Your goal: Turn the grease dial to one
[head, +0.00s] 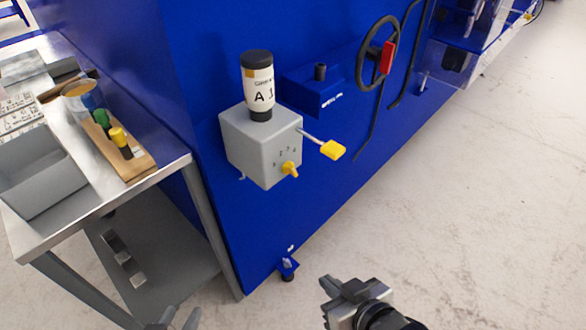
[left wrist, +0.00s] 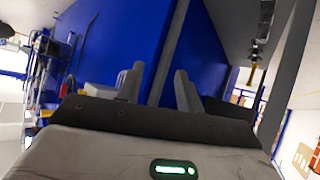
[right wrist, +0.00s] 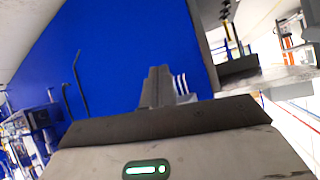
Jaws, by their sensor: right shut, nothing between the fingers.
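The yellow grease dial (head: 289,169) is on the front of a grey box (head: 262,145) mounted on the blue machine wall. Small marks stand above the dial, too small to read surely. A black-and-white canister (head: 258,88) marked A 1 stands on the box. A lever with a yellow handle (head: 333,150) sticks out to its right. My right gripper (head: 328,290) is low in the head view, below and right of the dial, apart from it. Its fingers (right wrist: 158,87) are together and empty. My left gripper (head: 180,322) shows only fingertips at the bottom edge; its fingers (left wrist: 158,85) are apart and empty.
A metal table (head: 176,168) at left holds a grey bin (head: 38,170) and a wooden rack (head: 125,150) with coloured-top items. A handwheel (head: 377,52) and a blue bracket (head: 312,92) stick out from the wall. The floor (head: 460,220) at right is clear.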

